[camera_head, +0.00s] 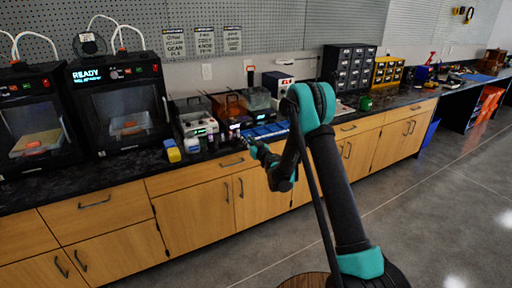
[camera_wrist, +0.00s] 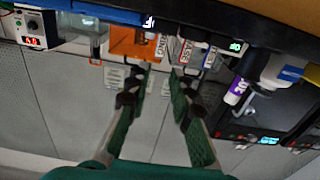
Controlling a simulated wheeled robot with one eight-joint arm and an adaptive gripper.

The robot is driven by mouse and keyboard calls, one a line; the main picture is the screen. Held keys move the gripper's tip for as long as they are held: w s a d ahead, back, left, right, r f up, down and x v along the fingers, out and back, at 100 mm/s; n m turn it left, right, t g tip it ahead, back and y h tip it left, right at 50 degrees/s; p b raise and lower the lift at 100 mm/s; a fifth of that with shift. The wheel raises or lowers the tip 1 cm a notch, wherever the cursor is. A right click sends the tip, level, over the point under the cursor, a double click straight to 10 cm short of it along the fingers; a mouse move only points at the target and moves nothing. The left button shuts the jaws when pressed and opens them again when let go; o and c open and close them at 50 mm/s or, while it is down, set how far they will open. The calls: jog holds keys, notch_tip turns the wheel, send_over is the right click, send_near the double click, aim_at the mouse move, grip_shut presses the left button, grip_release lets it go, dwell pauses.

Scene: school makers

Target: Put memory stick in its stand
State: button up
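I cannot make out a memory stick or its stand with certainty in either view; both may be hidden or too small. My gripper (camera_wrist: 159,80) has its two dark green and grey fingers apart, with nothing visible held between them. In the head view my gripper (camera_head: 251,145) is small, over the front edge of the black counter, with the cluttered equipment behind it. In the wrist view, which is upside down, the fingers point toward an orange box (camera_wrist: 133,42) and labelled items on the counter.
The black counter (camera_head: 110,177) carries two 3D printers (camera_head: 119,102) at left. A yellow-and-blue bottle (camera_head: 172,151) and small devices stand near my gripper. A blue tray (camera_head: 267,131) lies behind it. A purple-labelled white bottle (camera_wrist: 237,91) shows in the wrist view. Floor (camera_head: 425,190) at right is clear.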

jog(key=s+d+r+m+t+h, duration=0.1)
jog(key=d+r+m+h, duration=0.15)
jog(key=d+r, duration=0.4)
jog(key=s+d+r+m+t+h, duration=0.1)
jog(key=d+r+m+h, duration=0.2)
jog(key=d, duration=0.6)
jog(key=s+d+r+m+g+h, duration=0.2)
jog(key=s+d+h, duration=0.4)
jog(key=s+d, duration=0.6)
jog(key=s+d+f+m+g+h, duration=0.1)
jog(key=s+d+f+g, duration=0.15)
jog(key=s+d, duration=0.35)
jog(key=s+d+f+g+h, duration=0.1)
jog(key=s+d+f+g, duration=0.15)
jog(key=s, duration=0.55)
jog(key=s+a+f+n+g+y, duration=0.1)
jog(key=s+f+g+y, duration=0.1)
jog(key=s, duration=0.9)
jog(key=s+a+f+n+g+y, duration=0.1)
jog(key=s+f+g, duration=0.2)
jog(key=s, duration=0.9)
notch_tip(320, 180, down, 4)
jog(key=shift+a+r+g+y, duration=0.15)
jog(key=shift+r+g+y, duration=0.1)
jog(key=shift+g+y, duration=0.15)
jog(key=shift+a, duration=0.1)
